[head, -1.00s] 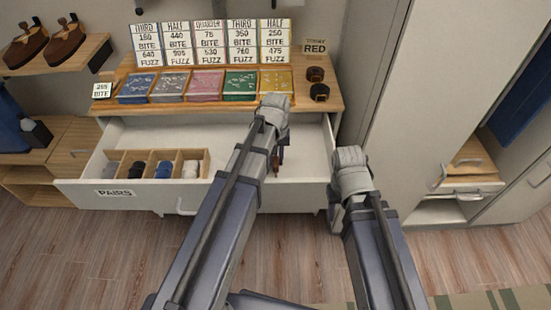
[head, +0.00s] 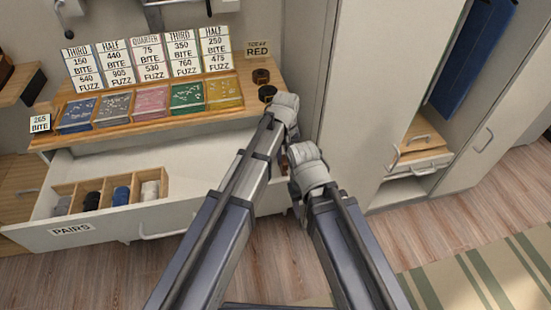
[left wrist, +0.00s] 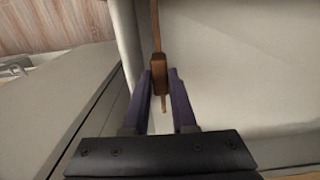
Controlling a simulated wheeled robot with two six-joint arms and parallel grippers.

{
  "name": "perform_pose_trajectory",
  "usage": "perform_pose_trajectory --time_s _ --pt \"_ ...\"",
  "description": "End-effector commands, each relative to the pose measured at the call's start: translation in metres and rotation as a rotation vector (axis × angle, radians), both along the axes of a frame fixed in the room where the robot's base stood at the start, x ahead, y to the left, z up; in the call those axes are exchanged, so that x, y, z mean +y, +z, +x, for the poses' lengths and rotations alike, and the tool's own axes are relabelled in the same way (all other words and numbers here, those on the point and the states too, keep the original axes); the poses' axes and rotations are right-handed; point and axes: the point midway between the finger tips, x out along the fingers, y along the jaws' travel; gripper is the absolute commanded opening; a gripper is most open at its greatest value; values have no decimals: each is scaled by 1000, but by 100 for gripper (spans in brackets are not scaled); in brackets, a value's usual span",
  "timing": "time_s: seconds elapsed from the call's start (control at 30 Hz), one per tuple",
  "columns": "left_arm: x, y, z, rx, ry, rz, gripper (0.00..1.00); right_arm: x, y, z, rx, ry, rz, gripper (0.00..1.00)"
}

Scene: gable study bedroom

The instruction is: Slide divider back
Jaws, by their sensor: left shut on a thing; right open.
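A thin brown divider (left wrist: 159,73) with a small block at its near end shows in the left wrist view. My left gripper (left wrist: 163,97) is shut on this block, one purple finger on each side. In the head view the left gripper (head: 283,158) is at the right end of the open white drawer (head: 190,205), mostly hidden behind its own arm. Only a sliver of brown shows there. My right gripper (head: 298,208) is open, lower and just outside the drawer's right front corner, largely hidden by its wrist.
A wooden sock box (head: 65,188) with several compartments sits at the drawer's left. The wooden top above holds colored trays (head: 150,100), signs (head: 145,58) and rolled belts (head: 262,77). A tall white cabinet (head: 385,70) stands close on the right. The drawer's middle is clear.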

Motion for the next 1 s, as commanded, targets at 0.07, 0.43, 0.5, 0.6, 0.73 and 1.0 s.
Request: perform_pose_trajectory --time_s 0.07,0.43,0.5,0.6,0.73,1.0 --pt "-2 0 1 0 0 -1 0 0 0 0 0 0 0 50" --pt "-1 0 0 0 0 -1 37 0 0 0 0 0 0 50" --pt "-1 0 0 0 0 -1 45 0 0 0 0 0 0 50" --pt "-1 0 0 0 0 -1 55 0 0 0 0 0 0 50" --pt "-1 0 0 0 0 -1 55 0 0 0 0 0 0 50" --pt "0 0 0 0 0 -1 55 0 0 0 0 0 0 50"
